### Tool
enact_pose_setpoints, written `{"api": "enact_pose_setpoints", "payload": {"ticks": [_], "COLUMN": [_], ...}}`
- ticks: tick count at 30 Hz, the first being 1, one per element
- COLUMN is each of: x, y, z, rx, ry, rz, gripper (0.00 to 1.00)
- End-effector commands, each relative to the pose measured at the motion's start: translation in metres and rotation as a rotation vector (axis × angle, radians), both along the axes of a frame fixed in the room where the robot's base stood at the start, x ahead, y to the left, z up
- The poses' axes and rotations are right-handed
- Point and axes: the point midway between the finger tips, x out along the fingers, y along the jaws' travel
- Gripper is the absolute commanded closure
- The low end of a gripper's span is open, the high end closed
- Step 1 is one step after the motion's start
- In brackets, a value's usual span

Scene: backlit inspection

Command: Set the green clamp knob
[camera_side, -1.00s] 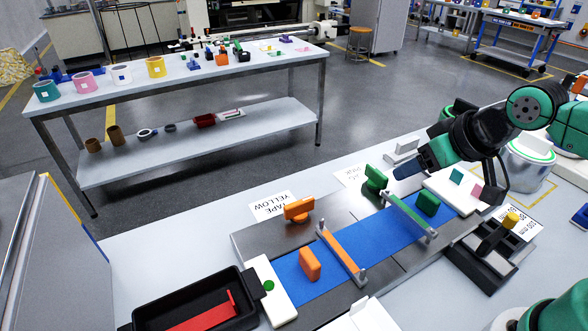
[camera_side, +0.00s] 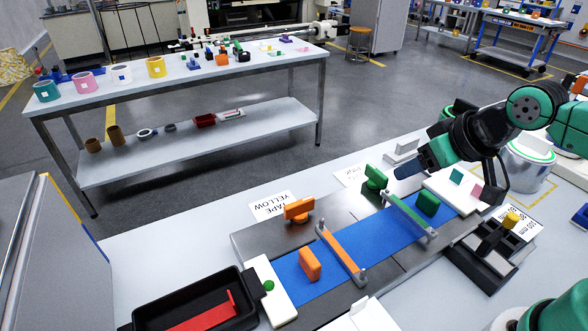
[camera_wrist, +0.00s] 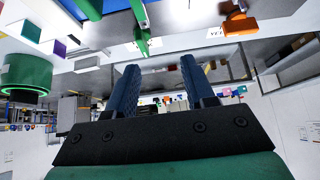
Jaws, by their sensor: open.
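The green clamp knob (camera_side: 375,180) stands on the grey fixture plate behind the blue strip, beside one end of the green clamp bar (camera_side: 410,215). It also shows in the wrist view (camera_wrist: 142,40), beyond the left finger. My gripper (camera_side: 405,168) is to the right of the knob in the side view, apart from it. The wrist view shows both blue fingers spread with nothing between them (camera_wrist: 160,72). A green block (camera_side: 428,204) sits on the blue strip beyond the green bar. An orange knob (camera_side: 299,210) stands further left.
An orange bar (camera_side: 341,255) crosses the blue strip (camera_side: 370,238) by an orange block (camera_side: 309,264). A black tray (camera_side: 190,306) with a red piece lies front left. A black holder (camera_side: 487,262) stands at right. A white card lies behind the green knob.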

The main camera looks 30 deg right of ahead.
Motion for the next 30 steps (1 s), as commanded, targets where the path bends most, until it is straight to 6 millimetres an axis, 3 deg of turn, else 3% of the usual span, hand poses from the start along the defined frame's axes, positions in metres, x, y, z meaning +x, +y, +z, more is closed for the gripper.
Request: {"api": "enact_pose_setpoints", "payload": {"ticks": [5, 12, 21, 30], "x": [0.008, 0.045, 0.090, 0.101], "y": [-0.002, -0.013, -0.030, -0.035], "z": [0.005, 0.008, -0.021, -0.043], "rx": [-0.005, -0.014, -0.006, 0.000], "ry": [0.050, 0.269, 0.537, 0.623], "rz": [-0.002, -0.006, -0.003, 0.000], "gripper": [0.53, 0.53, 0.53, 0.53]}}
